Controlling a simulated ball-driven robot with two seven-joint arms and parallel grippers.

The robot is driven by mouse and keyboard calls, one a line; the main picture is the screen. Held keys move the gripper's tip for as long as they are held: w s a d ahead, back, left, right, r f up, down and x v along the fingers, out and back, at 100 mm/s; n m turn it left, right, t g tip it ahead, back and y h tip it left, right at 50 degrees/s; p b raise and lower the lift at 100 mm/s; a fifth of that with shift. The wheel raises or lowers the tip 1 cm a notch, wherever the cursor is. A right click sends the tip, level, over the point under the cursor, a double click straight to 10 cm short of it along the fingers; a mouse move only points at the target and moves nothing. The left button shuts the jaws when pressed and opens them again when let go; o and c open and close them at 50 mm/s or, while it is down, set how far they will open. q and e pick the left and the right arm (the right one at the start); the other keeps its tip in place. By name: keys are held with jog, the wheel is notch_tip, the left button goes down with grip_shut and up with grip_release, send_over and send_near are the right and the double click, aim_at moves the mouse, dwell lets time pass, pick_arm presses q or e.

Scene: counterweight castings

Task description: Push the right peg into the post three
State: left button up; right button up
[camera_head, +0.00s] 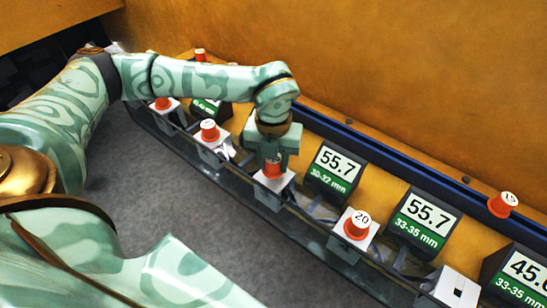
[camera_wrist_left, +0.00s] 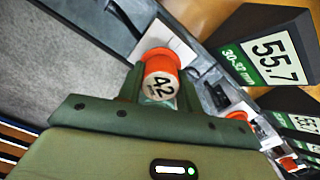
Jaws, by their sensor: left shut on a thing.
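My left gripper (camera_head: 272,160) points down over a post with a white top (camera_head: 277,184) in the middle of the row. It is shut on an orange peg (camera_head: 270,170) with a white end. In the left wrist view the peg (camera_wrist_left: 160,62) reads 42 and sits between the fingers (camera_wrist_left: 157,88), its orange rim at the white post top (camera_wrist_left: 172,38). I cannot tell how deep it sits. Orange pegs stand on neighbouring posts, one marked 20 (camera_head: 357,224) and another to the left (camera_head: 209,130). My right gripper is out of view.
A post with a bare square hole (camera_head: 458,288) is at the lower right. A loose orange peg (camera_head: 503,204) stands near the blue rail (camera_head: 390,153). Black sign blocks, one reading 55.7 (camera_head: 335,170), line the far side. Grey floor (camera_head: 240,235) lies in front.

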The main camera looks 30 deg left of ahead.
pick_arm(q)
jog(key=shift+f+b, duration=0.7)
jog(key=shift+f, duration=0.6)
jog(key=o, duration=1.1)
jog(key=shift+r, duration=0.15)
notch_tip(320, 180, up, 16)
jog(key=shift+r+p, duration=0.1)
jog(key=shift+p, duration=1.05)
